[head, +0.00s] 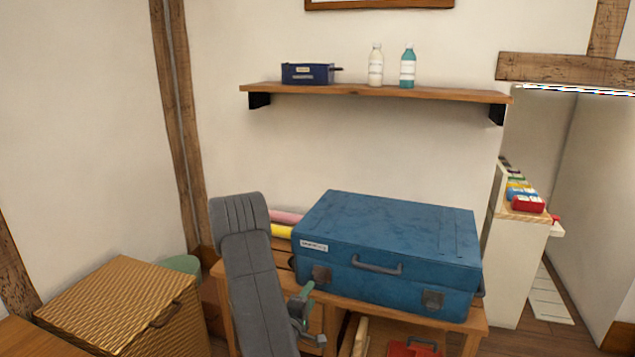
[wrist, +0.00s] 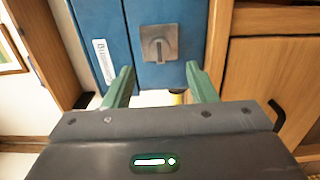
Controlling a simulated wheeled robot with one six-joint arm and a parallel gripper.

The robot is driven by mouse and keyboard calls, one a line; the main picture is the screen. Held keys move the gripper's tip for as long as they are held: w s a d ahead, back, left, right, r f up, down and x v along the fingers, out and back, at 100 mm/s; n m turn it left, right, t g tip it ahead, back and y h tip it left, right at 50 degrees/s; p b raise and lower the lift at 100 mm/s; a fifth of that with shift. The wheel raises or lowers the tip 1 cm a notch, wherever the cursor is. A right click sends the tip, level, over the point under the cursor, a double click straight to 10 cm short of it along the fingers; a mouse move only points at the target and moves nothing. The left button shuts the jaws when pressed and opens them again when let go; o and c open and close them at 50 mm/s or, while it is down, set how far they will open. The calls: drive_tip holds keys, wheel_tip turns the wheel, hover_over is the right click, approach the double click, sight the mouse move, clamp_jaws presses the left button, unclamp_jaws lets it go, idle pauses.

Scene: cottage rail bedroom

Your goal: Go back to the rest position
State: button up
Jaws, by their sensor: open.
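My gripper (head: 307,308) is at the front left of the wooden bench, low in front of the blue case. In the wrist view my gripper (wrist: 160,85) shows two green fingers spread apart with nothing held between them. The blue case (head: 390,240) lies closed on the bench, with a grey handle and two latches on its front. In the wrist view the case (wrist: 115,30) is just beyond the fingers, with one grey latch (wrist: 159,44) between them. I cannot tell whether a finger touches the case. My grey arm hides part of the bench's left side.
The wooden bench (head: 475,325) holds the case and pink and yellow rolls (head: 283,228). A wicker hamper (head: 120,300) stands at left. A wall shelf (head: 430,94) above carries a dark blue box (head: 307,74) and two bottles. A white cabinet (head: 515,265) stands at right.

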sight(319, 281)
drive_tip(key=x, duration=0.6)
drive_tip(key=shift+w+d+b, duration=0.1)
drive_tip(key=shift+w+b, duration=0.1)
drive_tip(key=shift+b, duration=0.15)
drive_tip(key=shift+s, duration=0.15)
